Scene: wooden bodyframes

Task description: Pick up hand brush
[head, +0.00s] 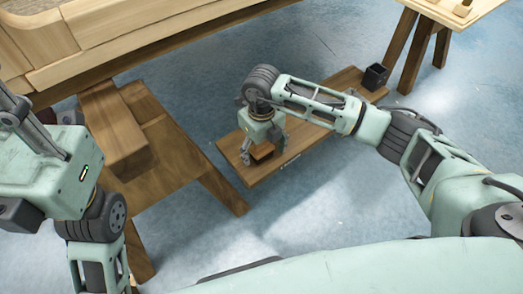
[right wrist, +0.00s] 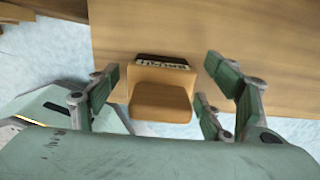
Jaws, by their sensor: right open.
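The hand brush (right wrist: 160,100) has a light wooden body with a dark bristle strip along its far edge in the right wrist view. It sits by the near end of a low wooden plank (head: 235,148), and in the head view its brown body (head: 263,152) shows partly below my right gripper (head: 262,150). My right gripper is open, pointing down over the brush. In the right wrist view its fingers (right wrist: 165,98) stand apart on either side of the brush, with gaps. My left gripper (head: 20,115) is at the left edge of the head view, partly cut off.
A dark square cup (head: 376,77) stands at the plank's far end. A wooden trestle (head: 165,150) stands left of the plank, under a large wooden body frame (head: 140,45). A table (head: 470,12) is at the upper right. Open blue floor (head: 320,195) lies in front.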

